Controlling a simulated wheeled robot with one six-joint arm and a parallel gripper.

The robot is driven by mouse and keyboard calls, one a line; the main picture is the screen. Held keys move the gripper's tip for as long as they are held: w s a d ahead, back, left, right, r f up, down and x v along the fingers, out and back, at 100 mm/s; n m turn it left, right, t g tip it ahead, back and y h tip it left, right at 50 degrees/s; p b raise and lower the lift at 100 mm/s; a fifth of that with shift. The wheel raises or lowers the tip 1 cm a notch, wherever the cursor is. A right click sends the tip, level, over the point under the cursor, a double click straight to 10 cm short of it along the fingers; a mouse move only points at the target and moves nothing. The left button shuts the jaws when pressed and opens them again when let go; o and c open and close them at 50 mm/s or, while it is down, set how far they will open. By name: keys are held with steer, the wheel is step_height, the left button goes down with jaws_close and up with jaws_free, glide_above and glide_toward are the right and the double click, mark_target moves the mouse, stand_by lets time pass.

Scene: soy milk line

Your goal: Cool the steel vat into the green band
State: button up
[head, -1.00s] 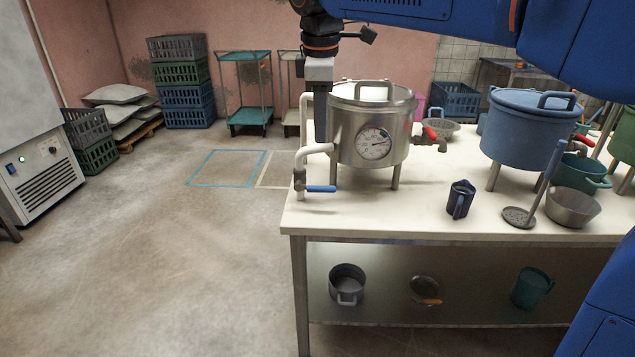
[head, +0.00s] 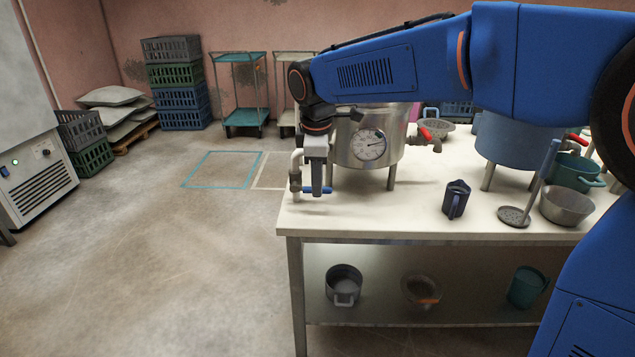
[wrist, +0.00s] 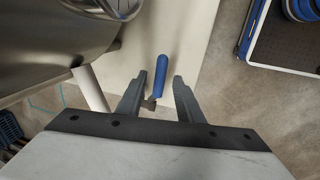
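The steel vat (head: 398,140) stands on legs on the table, its top hidden behind my arm. Its round dial (head: 369,145) faces front; the needle points right and slightly up, but the coloured band is too small to read. A pipe with a blue valve lever (head: 325,190) is at the vat's left. My gripper (head: 316,192) points down over this lever. In the wrist view my gripper (wrist: 160,77) is open, with the blue lever (wrist: 160,75) showing between its two fingers. I cannot tell whether either finger touches it.
A red-handled tap (head: 430,140) is on the vat's right. A blue pot (head: 515,150), a dark jug (head: 456,199) and a metal bowl (head: 567,206) stand farther right on the table (head: 390,216).

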steer(key=shift+w+f, duration=0.1)
steer(key=shift+f, duration=0.4)
jaws_close()
